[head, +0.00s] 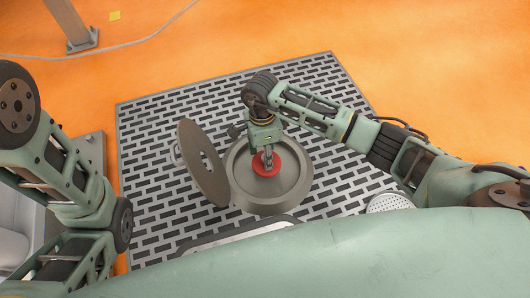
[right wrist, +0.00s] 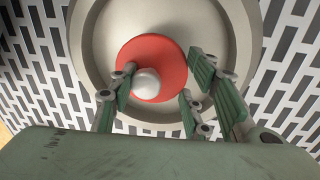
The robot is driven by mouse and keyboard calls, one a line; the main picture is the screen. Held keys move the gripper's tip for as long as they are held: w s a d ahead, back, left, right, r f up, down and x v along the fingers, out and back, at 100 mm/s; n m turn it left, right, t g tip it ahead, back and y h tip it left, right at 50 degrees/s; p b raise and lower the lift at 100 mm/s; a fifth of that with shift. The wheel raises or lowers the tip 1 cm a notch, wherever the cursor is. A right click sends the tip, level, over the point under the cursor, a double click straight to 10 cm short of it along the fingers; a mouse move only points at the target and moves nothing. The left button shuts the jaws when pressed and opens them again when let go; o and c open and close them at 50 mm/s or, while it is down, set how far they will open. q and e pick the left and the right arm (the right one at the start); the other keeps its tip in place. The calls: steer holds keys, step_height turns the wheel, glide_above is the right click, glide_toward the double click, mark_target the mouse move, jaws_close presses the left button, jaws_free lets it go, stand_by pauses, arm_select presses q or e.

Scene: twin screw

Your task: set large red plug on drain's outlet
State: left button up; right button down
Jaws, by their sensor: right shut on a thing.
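The large red plug (head: 264,169) is a flat round disc, seen over the middle of the round grey drain (head: 297,196). In the right wrist view the red disc (right wrist: 168,53) carries a pale round knob (right wrist: 146,84). My right gripper (head: 268,155) comes down from above, shut on the plug at its knob. The outlet is hidden beneath the disc. I cannot tell whether the disc touches the drain's floor. My left arm shows at the left, but its gripper is out of view.
A round grey lid (head: 203,168) stands tilted open at the drain's left side. Orange floor (head: 430,60) lies beyond. A metal post (head: 72,25) stands at the upper left.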

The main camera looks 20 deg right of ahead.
steer(key=shift+f, duration=0.4)
stand_by(0.7)
steer(key=shift+f+b, duration=0.6)
steer(key=shift+f, duration=0.1)
steer(key=shift+f, duration=0.2)
steer(key=shift+f, duration=0.2)
steer(key=shift+f, duration=0.2)
stand_by(0.4)
steer(key=c, duration=0.9)
jaws_free()
steer(key=shift+o, duration=0.4)
